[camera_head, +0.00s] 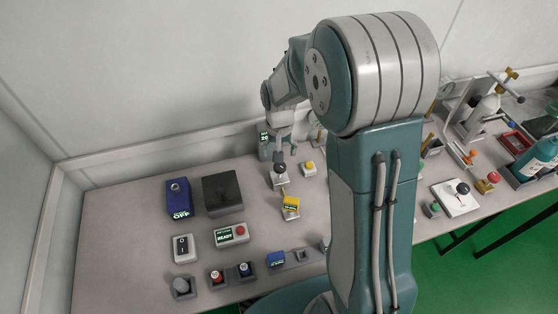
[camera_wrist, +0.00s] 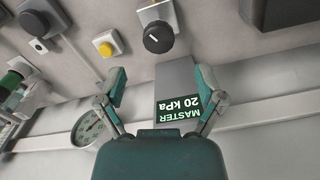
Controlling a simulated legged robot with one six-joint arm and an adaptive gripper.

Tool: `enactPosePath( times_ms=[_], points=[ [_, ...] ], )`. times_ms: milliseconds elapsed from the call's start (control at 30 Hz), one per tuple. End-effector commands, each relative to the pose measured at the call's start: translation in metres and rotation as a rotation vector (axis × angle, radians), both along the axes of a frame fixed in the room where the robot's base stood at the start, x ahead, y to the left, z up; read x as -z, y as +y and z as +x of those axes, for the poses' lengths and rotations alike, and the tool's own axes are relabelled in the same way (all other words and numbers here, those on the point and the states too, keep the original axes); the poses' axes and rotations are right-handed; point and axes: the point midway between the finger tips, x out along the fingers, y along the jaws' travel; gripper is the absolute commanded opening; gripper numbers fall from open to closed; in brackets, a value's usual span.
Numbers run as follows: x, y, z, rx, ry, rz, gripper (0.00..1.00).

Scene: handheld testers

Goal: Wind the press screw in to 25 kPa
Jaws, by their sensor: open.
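A black knob with a white pointer line, which looks like the press screw (camera_wrist: 158,38), sticks out of a pale block in the wrist view. It also shows in the head view (camera_head: 279,168). The master display (camera_wrist: 180,108) appears upside down in the wrist view and reads MASTER 20 kPa. Its post (camera_head: 264,141) is partly hidden behind my arm in the head view. My gripper (camera_wrist: 160,84) is open and empty, its fingers spread in front of the display post. The knob lies beyond the fingertips, apart from them. A round dial gauge (camera_wrist: 90,127) is at the left.
A yellow button (camera_wrist: 107,46) sits beside the knob. A dark box (camera_head: 222,193), a blue OFF unit (camera_head: 179,197) and a READY box (camera_head: 231,235) stand at the left. My arm hides the table's middle.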

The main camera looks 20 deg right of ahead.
Motion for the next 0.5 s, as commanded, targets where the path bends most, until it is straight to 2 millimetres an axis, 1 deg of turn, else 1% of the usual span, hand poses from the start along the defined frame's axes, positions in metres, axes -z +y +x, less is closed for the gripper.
enactPosePath(
  times_ms=[33,100,233,333,500],
  points=[
    [-0.012,0.000,0.001,0.000,-0.006,-0.001,0.87],
    [-0.026,0.000,0.001,0.000,-0.004,0.000,0.87],
    [-0.046,0.001,0.002,0.000,-0.003,-0.001,0.87],
    [-0.055,0.001,0.001,0.000,0.000,-0.001,0.87],
    [-0.060,0.001,0.001,0.000,0.001,-0.001,0.87]
  ],
)
